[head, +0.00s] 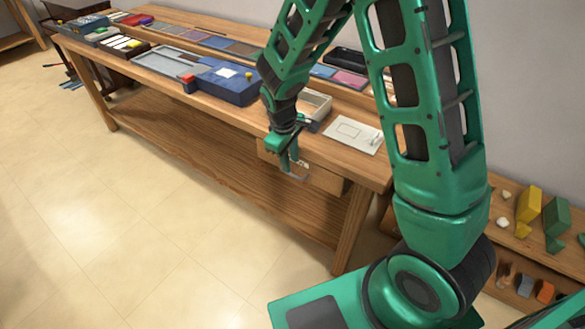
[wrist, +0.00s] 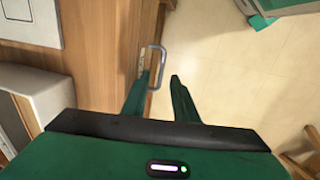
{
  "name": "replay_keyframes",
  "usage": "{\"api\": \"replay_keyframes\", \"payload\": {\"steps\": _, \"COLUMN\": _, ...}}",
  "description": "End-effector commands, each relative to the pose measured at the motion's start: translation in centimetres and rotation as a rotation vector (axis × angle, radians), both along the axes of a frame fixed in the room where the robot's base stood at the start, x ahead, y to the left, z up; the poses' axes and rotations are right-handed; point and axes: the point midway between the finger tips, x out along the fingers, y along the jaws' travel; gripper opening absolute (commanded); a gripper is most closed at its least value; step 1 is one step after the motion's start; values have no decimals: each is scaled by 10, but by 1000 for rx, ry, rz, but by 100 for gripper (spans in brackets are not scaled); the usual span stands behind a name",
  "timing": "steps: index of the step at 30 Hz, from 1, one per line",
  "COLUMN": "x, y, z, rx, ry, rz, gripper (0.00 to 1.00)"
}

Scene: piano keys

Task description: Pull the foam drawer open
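The drawer (head: 325,181) is a wooden box front under the right end of the workbench top. Its metal U-shaped handle (wrist: 162,61) stands out from the front in the wrist view. It also shows in the head view (head: 296,177). My gripper (wrist: 159,80) is open, with its two green fingers apart. The handle's bar lies between the fingertips, near their ends; I cannot tell whether either finger touches it. In the head view my gripper (head: 292,166) points down at the drawer front and hides part of it.
The wooden workbench (head: 210,170) carries trays and boxes, including a blue box (head: 228,88) and a white card (head: 352,134) above the drawer. A low shelf with yellow and green blocks (head: 529,204) stands at right. The tiled floor (head: 150,240) before the bench is clear.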

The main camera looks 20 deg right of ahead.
Motion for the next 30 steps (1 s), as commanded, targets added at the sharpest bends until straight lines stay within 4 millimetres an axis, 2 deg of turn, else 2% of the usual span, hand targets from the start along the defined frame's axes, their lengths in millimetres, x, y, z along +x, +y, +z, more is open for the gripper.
{"api": "replay_keyframes", "payload": {"steps": 3, "x": 1, "y": -1, "z": -20, "rx": -1, "ry": 3, "rz": 2, "gripper": 26}}
{"api": "replay_keyframes", "payload": {"steps": 9, "x": 4, "y": -4, "z": -43, "rx": -2, "ry": 2, "rz": 4, "gripper": 26}}
{"api": "replay_keyframes", "payload": {"steps": 15, "x": 5, "y": -5, "z": -50, "rx": -1, "ry": -1, "rz": 4, "gripper": 26}}
{"api": "replay_keyframes", "payload": {"steps": 22, "x": 5, "y": -5, "z": -51, "rx": -1, "ry": -1, "rz": 3, "gripper": 26}}
{"api": "replay_keyframes", "payload": {"steps": 23, "x": 5, "y": -5, "z": -51, "rx": -1, "ry": -1, "rz": 3, "gripper": 24}}
{"api": "replay_keyframes", "payload": {"steps": 26, "x": 5, "y": -5, "z": -51, "rx": -1, "ry": -1, "rz": 3, "gripper": 0}}
{"api": "replay_keyframes", "payload": {"steps": 30, "x": 6, "y": -5, "z": -50, "rx": -1, "ry": -1, "rz": 3, "gripper": 0}}
